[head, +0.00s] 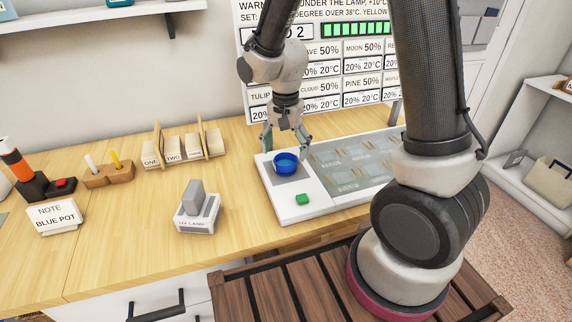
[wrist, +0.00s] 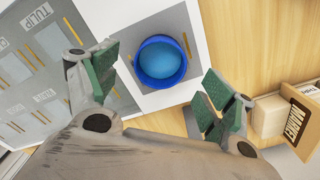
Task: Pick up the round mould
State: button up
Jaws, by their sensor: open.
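A round blue pot (head: 286,164) stands upright on a grey square on the white board (head: 317,200). It is the only round vessel I see clearly; I cannot tell whether it is the round mould. My gripper (head: 287,138) is open above the pot, pointing down. In the wrist view the blue pot (wrist: 145,75) shows from above, with a lighter blue inside. My gripper's green-padded fingers (wrist: 160,72) are spread on either side of the pot in that view, with nothing held between them. I cannot tell the exact height gap.
A green button (head: 303,199) is at the board's front; a grey labelled panel (head: 350,162) is at its right. Table between is clear.

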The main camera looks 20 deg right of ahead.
aim_at(285, 159)
notch_tip(285, 159, down, 4)
jog(key=shift+f, duration=0.25)
jog(key=c, duration=1.1)
